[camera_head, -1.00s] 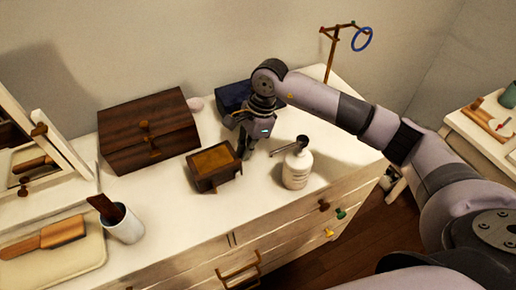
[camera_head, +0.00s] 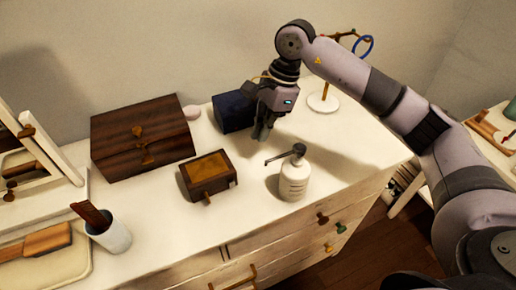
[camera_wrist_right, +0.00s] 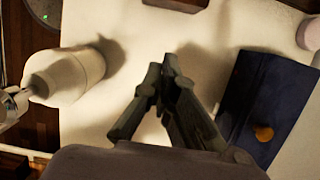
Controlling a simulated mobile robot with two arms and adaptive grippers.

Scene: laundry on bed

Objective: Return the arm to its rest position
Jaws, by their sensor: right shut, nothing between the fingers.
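My right gripper (camera_head: 262,132) is shut and empty. It hangs above the white dresser top (camera_head: 250,205), behind the white pump bottle (camera_head: 294,180) and in front of the dark blue box (camera_head: 234,111). In the right wrist view the fingertips (camera_wrist_right: 169,72) meet, with the bottle (camera_wrist_right: 75,72) on the left and the blue box (camera_wrist_right: 268,105) on the right. My right arm reaches in from the right side of the head view. My left gripper is not in view.
A small brown box (camera_head: 209,175) and a larger dark wooden box (camera_head: 140,140) stand left of the bottle. A stand (camera_head: 323,101) with a blue ring is behind my arm. A white cup (camera_head: 110,235), a brush (camera_head: 38,242) and a mirror (camera_head: 25,150) are at the left.

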